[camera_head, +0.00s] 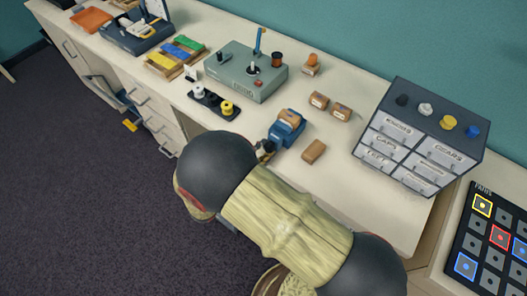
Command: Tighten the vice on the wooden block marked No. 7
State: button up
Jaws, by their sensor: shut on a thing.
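A small blue vice (285,133) stands on the bench top near its front edge. A wooden block (290,116) sits between its jaws; any number on it is too small to read. My gripper (265,149) is at the vice's front left, at its handle end, and is shut on the handle. My dark, rounded arm hides most of the gripper and the handle itself. Two more wooden blocks, one (318,100) left of the other (341,112), lie behind the vice to the right. Another plain block (313,152) lies right of the vice.
A grey drawer cabinet (420,140) with knobs on top stands to the right. A grey-green machine (246,72) with a blue lever stands behind left. A black tray (213,104) with spools lies left of the vice.

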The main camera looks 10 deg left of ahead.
dwell(0.4)
jog(key=o, duration=1.1)
jog(key=shift+o, duration=0.2)
